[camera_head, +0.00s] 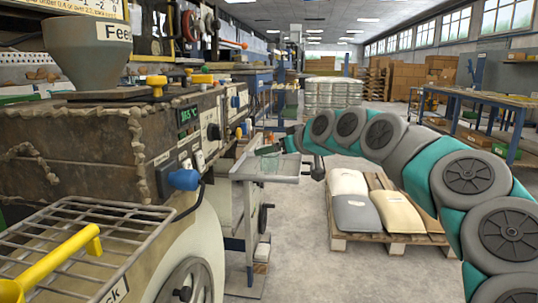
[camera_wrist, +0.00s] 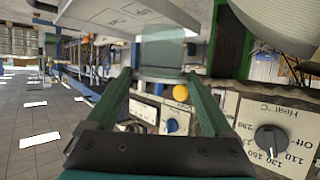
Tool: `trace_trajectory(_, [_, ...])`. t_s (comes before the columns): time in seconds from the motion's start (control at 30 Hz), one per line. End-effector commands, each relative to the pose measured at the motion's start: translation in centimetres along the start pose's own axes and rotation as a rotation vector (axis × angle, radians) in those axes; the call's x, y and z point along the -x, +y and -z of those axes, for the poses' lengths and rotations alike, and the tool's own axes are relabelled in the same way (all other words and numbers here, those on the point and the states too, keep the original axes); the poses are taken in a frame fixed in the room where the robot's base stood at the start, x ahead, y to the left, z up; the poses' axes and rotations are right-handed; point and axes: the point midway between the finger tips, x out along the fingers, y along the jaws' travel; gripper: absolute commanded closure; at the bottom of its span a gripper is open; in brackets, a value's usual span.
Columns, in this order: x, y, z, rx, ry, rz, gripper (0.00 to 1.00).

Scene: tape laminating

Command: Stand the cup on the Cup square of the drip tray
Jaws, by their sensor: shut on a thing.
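My gripper (camera_wrist: 160,78) is shut on a clear, slightly green cup (camera_wrist: 163,50), which sits between the two green fingertips in the wrist view. In the head view, my gripper (camera_head: 270,150) is small, at the left end of my arm, above the pale drip tray (camera_head: 290,178). The cup there is faint and hard to make out against the tray. In the wrist view the tray (camera_wrist: 115,14) shows at the top as a pale plate with outlined areas and lettering, too unclear to read. I cannot tell whether the cup touches the tray.
A large machine (camera_head: 75,145) with knobs and a green display fills the left, with a wire rack (camera_head: 70,245) in front. A temperature dial (camera_wrist: 270,140) is at right in the wrist view. A pallet with sacks (camera_head: 365,212) stands right of the tray; the floor between is clear.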

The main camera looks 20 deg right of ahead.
Motion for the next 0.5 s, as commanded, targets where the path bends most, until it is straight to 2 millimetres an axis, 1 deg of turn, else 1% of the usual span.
trace_trajectory(0.03, [-1.1,0.4,0.5,-0.001,-0.001,0.000,0.71])
trace_trajectory(0.1, [-2.4,1.1,0.9,-0.002,-0.001,0.000,0.71])
trace_trajectory(0.2, [-3.9,1.8,1.3,-0.001,0.000,0.000,0.71])
trace_trajectory(0.33, [-4.9,2.4,1.6,0.000,0.001,-0.001,0.71])
trace_trajectory(0.5, [-5.4,2.6,1.6,0.000,0.000,0.000,0.71])
